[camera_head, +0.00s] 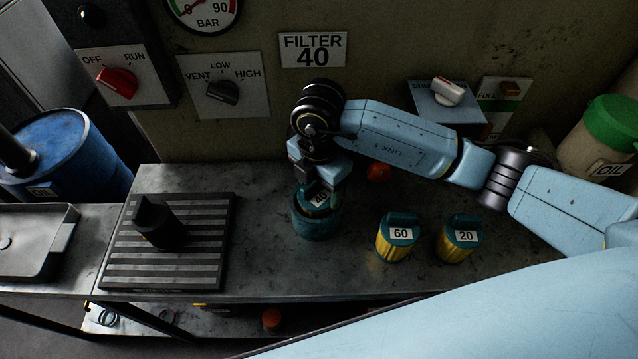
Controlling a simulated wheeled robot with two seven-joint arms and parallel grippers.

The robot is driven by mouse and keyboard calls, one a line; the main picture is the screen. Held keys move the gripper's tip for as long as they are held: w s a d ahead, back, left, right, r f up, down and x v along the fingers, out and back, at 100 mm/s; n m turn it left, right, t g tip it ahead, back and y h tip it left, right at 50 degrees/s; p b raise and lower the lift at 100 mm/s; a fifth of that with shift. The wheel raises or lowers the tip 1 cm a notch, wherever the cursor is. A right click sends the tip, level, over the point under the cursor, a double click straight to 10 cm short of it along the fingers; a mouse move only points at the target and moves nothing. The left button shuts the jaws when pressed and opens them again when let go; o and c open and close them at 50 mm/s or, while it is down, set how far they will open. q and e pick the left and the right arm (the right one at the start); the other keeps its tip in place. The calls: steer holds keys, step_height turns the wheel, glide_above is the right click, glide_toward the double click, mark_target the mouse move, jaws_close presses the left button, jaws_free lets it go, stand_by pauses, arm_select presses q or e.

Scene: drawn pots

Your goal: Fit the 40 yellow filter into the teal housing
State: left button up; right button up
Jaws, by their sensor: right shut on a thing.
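The teal housing (317,225) stands on the grey bench below the FILTER 40 sign. My right gripper (321,178) points down over it and is shut on the 40 filter (319,198). Only the filter's teal cap with its tilted 40 label shows, at the housing's mouth; no yellow of it is visible. The cap lies within the housing's outline, but I cannot tell how deep the filter sits. The gripper hides part of the cap and the housing's back rim. My left gripper is not in view.
The 60 filter (397,238) and the 20 filter (458,239) stand upright to the right. A red knob (378,172) is behind them. A striped mat (205,250) with a black object (157,224) lies left. A metal tray (35,260) is at far left.

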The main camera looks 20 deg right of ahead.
mark_target(319, 191)
steer(key=shift+f, duration=0.15)
steer(key=o, duration=1.4)
steer(key=shift+c, duration=0.2)
steer(key=shift+r, duration=0.5)
step_height(319, 191, up, 11)
steer(key=shift+r+p, duration=0.2)
steer(key=shift+p, duration=0.2)
